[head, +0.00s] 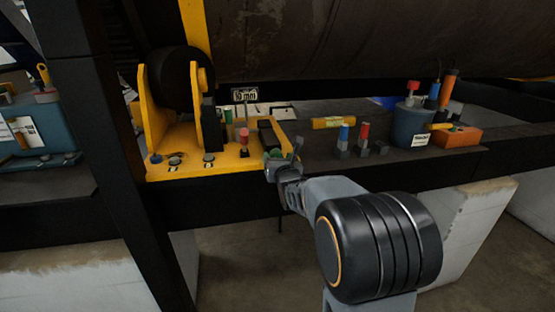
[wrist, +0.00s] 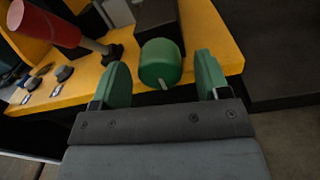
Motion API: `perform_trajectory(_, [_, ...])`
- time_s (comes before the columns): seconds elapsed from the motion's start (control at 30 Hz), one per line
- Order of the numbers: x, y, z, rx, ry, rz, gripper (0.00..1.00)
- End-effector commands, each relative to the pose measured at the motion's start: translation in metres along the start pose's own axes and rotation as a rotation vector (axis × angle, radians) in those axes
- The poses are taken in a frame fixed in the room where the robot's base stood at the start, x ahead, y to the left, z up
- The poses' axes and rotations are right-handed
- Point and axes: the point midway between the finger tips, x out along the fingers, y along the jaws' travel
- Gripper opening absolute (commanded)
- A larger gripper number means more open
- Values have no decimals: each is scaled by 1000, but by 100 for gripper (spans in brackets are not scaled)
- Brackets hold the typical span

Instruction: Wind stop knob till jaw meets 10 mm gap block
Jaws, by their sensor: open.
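The stop knob appears to be the green ribbed cylinder (wrist: 160,63) at the right front edge of the yellow fixture (head: 190,168). A pale pointer mark shows on its near end. My gripper (head: 285,163) is at that edge. In the wrist view its two green fingers (wrist: 163,73) are open, one on each side of the knob, with a visible gap on both sides. A dark block (wrist: 157,20) sits just behind the knob. A "10 mm" sign (head: 244,95) stands at the back of the fixture. I cannot make out the gap block or its contact with the jaw.
A red-handled lever (wrist: 48,22) rises left of my gripper, near small dark knobs (wrist: 64,73). On the dark bench are a yellow level (head: 333,123), red and blue-topped pieces (head: 344,133), a blue tub (head: 411,124) and an orange box (head: 455,138). A large tank overhangs the bench.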

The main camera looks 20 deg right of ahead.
Motion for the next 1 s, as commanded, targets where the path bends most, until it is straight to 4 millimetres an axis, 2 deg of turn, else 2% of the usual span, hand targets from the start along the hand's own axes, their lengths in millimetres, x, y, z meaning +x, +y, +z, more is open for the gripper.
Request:
perform_trajectory(0.1, [0, 0, 0, 0, 0, 0, 69])
perform_trajectory(0.6, [0, 0, 0, 0, 0, 0, 21])
perform_trajectory(0.83, [0, 0, -2, 19, -1, 0, 20])
perform_trajectory(1.0, [0, -1, -5, 94, -6, 1, 20])
